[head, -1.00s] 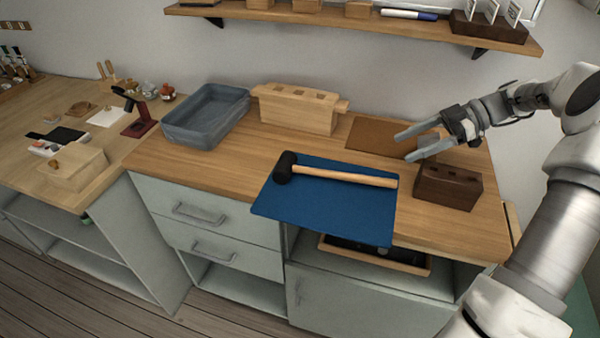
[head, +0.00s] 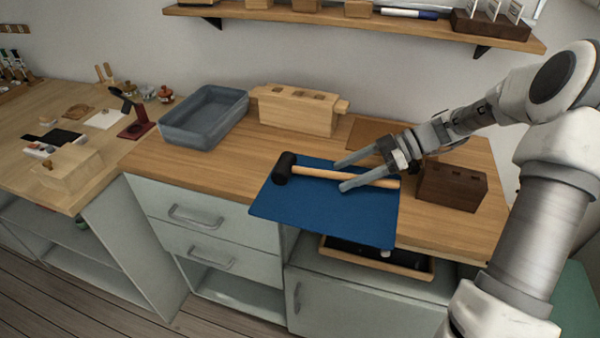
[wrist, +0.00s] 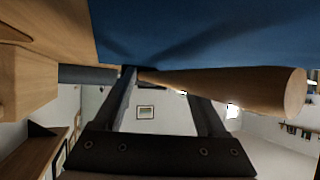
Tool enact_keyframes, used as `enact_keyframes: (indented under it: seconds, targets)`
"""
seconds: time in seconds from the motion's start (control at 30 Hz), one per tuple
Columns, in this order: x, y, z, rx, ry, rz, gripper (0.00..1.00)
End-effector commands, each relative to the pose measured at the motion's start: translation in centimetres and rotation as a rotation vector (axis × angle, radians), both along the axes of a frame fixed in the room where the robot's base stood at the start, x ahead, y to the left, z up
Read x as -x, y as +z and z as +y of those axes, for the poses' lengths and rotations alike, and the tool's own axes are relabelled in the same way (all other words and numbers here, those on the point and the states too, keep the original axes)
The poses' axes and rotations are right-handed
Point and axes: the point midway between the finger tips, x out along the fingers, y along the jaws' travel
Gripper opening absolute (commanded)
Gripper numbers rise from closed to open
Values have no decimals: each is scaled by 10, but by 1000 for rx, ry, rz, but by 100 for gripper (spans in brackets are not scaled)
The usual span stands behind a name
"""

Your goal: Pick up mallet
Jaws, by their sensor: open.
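The mallet lies on the blue mat (head: 320,217) on the counter. Its black head (head: 284,168) is at the left and its light wooden handle (head: 318,175) runs to the right. My gripper (head: 340,176) is open and empty over the handle's middle in the head view, its fingers pointing left. In the wrist view the handle (wrist: 225,88) crosses in front of the fingers, with its round end at the right. The fingers hide part of the handle in the head view. I cannot tell whether they touch it.
A dark wooden block (head: 450,186) with holes stands right of the mat, close under my wrist. A brown mat (head: 366,133) lies behind. A grey bin (head: 205,116) and a pale wooden block (head: 297,110) stand at the back. A shelf (head: 350,20) is above.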

Motion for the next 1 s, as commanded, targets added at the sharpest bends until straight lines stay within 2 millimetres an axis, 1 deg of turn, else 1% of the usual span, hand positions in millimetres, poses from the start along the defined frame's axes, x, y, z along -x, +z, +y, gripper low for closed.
enact_keyframes:
  seconds: [0.03, 0.13, 0.37, 0.4, 0.47, 0.5, 0.57, 0.7, 0.8, 1.0]
  targets:
    - [0, -4, 6, 0, 2, 1, 74]
    - [0, -7, 13, 0, 0, 1, 74]
    - [0, -8, 14, 0, -1, 0, 74]
    - [0, -8, 14, 0, -1, 0, 70]
    - [0, -8, 14, 0, -1, 0, 60]
    - [0, -8, 14, 0, -1, 0, 52]
    - [0, -8, 14, 0, -1, 0, 42]
    - [0, -7, 14, 0, -1, 0, 16]
    - [0, -8, 14, 0, 0, 0, 0]
    - [0, -8, 14, 1, -1, 0, 0]
